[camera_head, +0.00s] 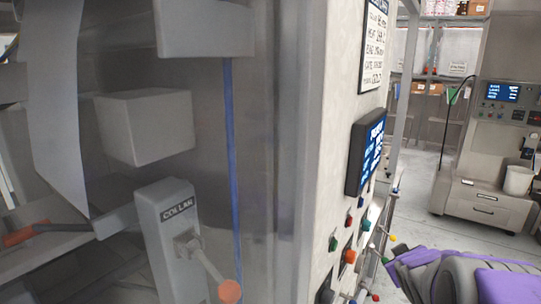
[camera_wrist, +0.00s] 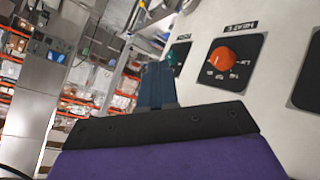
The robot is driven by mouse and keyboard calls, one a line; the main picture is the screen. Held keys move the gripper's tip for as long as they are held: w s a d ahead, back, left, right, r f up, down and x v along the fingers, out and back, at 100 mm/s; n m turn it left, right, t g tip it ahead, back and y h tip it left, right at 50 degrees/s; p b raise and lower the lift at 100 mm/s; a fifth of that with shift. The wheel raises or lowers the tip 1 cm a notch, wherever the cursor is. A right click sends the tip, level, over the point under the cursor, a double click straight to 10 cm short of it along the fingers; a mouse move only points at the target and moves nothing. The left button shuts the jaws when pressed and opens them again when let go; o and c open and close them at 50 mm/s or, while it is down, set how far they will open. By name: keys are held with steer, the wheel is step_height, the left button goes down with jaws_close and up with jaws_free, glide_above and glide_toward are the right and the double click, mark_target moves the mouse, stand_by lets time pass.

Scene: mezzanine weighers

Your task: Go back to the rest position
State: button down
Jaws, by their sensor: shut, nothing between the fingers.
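My gripper (camera_wrist: 157,85) is shut and empty in the wrist view, its dark fingers together in front of a pale panel. An orange-red knob (camera_wrist: 222,58) on a black plate is just right of the fingertips, with a green knob (camera_wrist: 178,54) behind them. I cannot tell whether the fingers touch the panel.
A machine with a lever box marked COLLAR (camera_head: 172,235) fills the left. Its side panel carries a blue-lit screen (camera_head: 365,150) and an orange knob (camera_head: 349,256). Across the clear floor (camera_head: 412,215) stands a grey cabinet (camera_head: 485,205) with a white bucket (camera_head: 518,180).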

steer(key=s+a+f+m+g+y, duration=0.1)
steer(key=s+a+g, duration=0.3)
steer(key=s, duration=0.8)
steer(key=s+a+f+m+g+y, duration=0.1)
steer(key=s+a+f+g, duration=0.2)
steer(key=s+a, duration=0.5)
steer(key=s+a+f+m+g+y, duration=0.1)
steer(key=s+a+g, duration=0.4)
steer(key=s, duration=1.1)
steer(key=shift+s+a+f+m+y, duration=0.35)
steer(key=shift+a+f, duration=0.3)
steer(key=shift+f, duration=0.25)
